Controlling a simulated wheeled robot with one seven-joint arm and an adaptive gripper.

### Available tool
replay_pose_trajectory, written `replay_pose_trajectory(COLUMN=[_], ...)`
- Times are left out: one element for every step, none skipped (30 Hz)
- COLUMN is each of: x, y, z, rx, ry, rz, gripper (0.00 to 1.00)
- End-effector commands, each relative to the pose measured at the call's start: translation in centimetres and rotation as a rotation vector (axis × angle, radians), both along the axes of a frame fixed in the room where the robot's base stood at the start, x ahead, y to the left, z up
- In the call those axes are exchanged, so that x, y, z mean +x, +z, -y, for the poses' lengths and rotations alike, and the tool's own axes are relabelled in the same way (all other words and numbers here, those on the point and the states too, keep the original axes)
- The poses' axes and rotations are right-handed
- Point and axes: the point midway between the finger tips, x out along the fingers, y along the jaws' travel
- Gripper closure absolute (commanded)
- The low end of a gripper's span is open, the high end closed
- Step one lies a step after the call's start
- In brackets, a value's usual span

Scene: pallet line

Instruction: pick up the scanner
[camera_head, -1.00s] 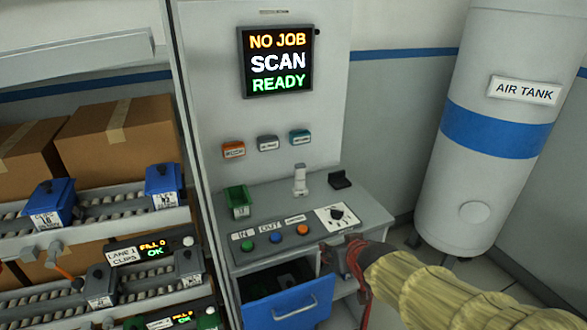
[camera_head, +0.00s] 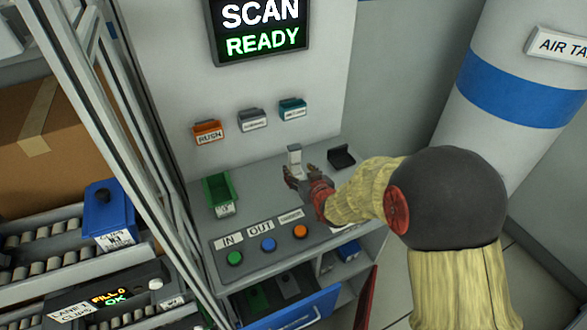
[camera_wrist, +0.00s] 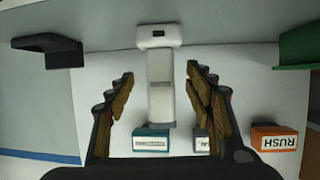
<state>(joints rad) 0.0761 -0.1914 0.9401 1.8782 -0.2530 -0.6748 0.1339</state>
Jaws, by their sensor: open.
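The scanner (camera_head: 295,157) is a white hand-held unit standing upright on the grey console top, in front of the back panel. My gripper (camera_head: 300,177) is right at it, at the end of my arm reaching in from the right. In the wrist view the scanner (camera_wrist: 160,88) lies between the two open rows of fingers (camera_wrist: 160,100), with a gap on each side. Its wide head with a small dark window points to the top of that view. The fingers hide part of the scanner's lower end in the head view.
A green bin (camera_head: 220,194) stands left of the scanner and a black holder (camera_head: 341,156) right of it. Three labelled holders, the orange one (camera_head: 208,132) marked RUSH, hang on the panel. Round buttons (camera_head: 268,244) line the console front, above an open blue drawer (camera_head: 300,309).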

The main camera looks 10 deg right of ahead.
Motion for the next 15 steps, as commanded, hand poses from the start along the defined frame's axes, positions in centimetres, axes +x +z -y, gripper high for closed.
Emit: replay_pose_trajectory(x=[0.4, 0.7, 1.2, 1.5, 2.0, 2.5, 2.9, 3.4, 3.8, 4.1, 4.4, 4.7, 4.8, 4.9, 5.0], y=[-0.4, -0.4, -0.6, -0.8, -1.1, -1.3, -1.5, -1.6, -1.8, -1.9, -1.9, -2.0, -2.1, -2.1, -2.0], z=[-0.1, -0.1, -0.1, -0.2, -0.2, -0.3, -0.3, -0.4, -0.4, -0.5, -0.5, -0.5, -0.5, -0.5, -0.5], rx=[0.000, 0.000, 0.000, 0.000, 0.000, 0.000, 0.000, 0.000, 0.000, 0.000, 0.000, 0.000, 0.000, 0.000, 0.000], ry=[0.000, 0.000, 0.000, 0.000, 0.000, 0.000, 0.000, 0.000, 0.000, 0.000, 0.000, 0.000, 0.000, 0.000, 0.000], rz=[-0.001, 0.000, 0.001, 0.000, 0.000, -0.001, -0.001, -0.001, -0.001, -0.001, 0.000, 0.000, 0.000, 0.000, 0.000], gripper=[0.47, 0.47, 0.47, 0.47, 0.47, 0.47, 0.47, 0.47, 0.47, 0.47, 0.47, 0.47, 0.47, 0.47, 0.47])
